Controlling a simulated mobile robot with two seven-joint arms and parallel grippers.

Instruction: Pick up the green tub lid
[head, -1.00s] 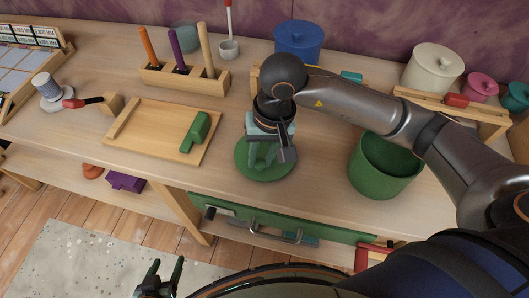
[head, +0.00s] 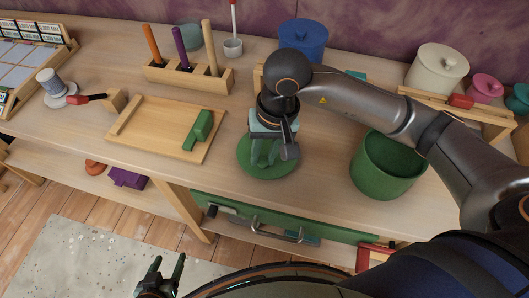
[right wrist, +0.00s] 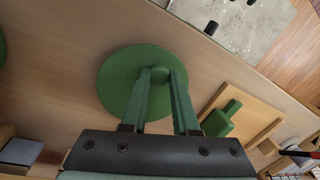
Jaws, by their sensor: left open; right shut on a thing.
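The green tub lid (head: 252,170) is a round disc with a knob on the table, left of the open green tub (head: 388,166). The lid also shows in the right wrist view (right wrist: 117,84). My right gripper (head: 264,160) comes down over the lid from above. In the right wrist view its two fingers (right wrist: 160,76) are shut on the lid's knob. I cannot tell whether the lid is clear of the table. My left gripper (head: 160,278) is open and empty, low in the head view, in front of the table.
A wooden tray (head: 160,134) with a green block (head: 200,128) lies left of the lid. A peg rack (head: 188,76) and a blue pot (head: 303,38) stand behind. A wooden rack (head: 480,108) is at right. A drawer handle (head: 274,231) sits below the table edge.

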